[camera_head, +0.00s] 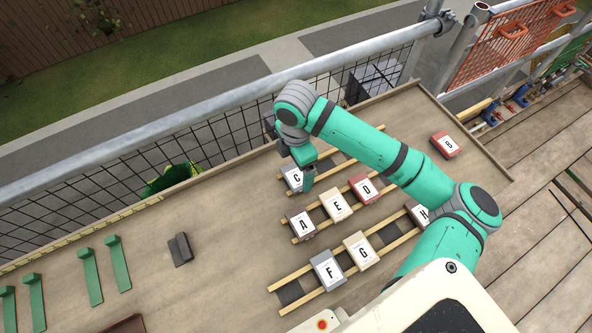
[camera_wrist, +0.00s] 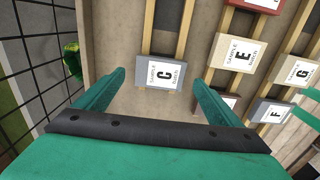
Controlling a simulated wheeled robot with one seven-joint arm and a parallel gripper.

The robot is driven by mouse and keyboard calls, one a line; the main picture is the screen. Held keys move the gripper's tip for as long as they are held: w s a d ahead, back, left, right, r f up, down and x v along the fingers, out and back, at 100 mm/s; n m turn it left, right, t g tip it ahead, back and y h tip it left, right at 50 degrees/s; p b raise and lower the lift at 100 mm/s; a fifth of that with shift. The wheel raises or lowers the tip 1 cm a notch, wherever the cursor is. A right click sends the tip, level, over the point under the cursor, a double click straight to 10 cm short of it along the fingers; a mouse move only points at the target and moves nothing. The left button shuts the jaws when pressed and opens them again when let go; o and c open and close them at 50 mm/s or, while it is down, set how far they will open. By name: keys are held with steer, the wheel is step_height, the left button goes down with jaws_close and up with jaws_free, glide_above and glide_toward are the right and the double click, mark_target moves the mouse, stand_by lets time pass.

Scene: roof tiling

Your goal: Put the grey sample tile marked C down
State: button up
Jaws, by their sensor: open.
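The grey sample tile marked C (camera_head: 293,178) lies on the upper pair of wooden battens (camera_head: 346,153), at their left end. It also shows in the wrist view (camera_wrist: 163,74), flat, with its white label up. My gripper (camera_head: 308,178) is just beside and above the tile in the head view. In the wrist view its two green fingers (camera_wrist: 158,88) are spread wide, and tile C lies beyond the fingertips. Nothing is held between the fingers. The gripper hides a part of tile C in the head view.
Tiles A (camera_head: 301,223), E (camera_head: 337,204) and D (camera_head: 364,188) lie on the middle battens. Tiles F (camera_head: 327,270), G (camera_head: 361,250) and H (camera_head: 419,213) lie on the lower battens. Red tile B (camera_head: 445,144) lies alone at the right. A mesh railing (camera_head: 130,160) borders the far side.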

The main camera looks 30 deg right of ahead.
mark_target(296, 176)
step_height(296, 176, up, 10)
steer(key=shift+f, duration=0.25)
stand_by(0.5)
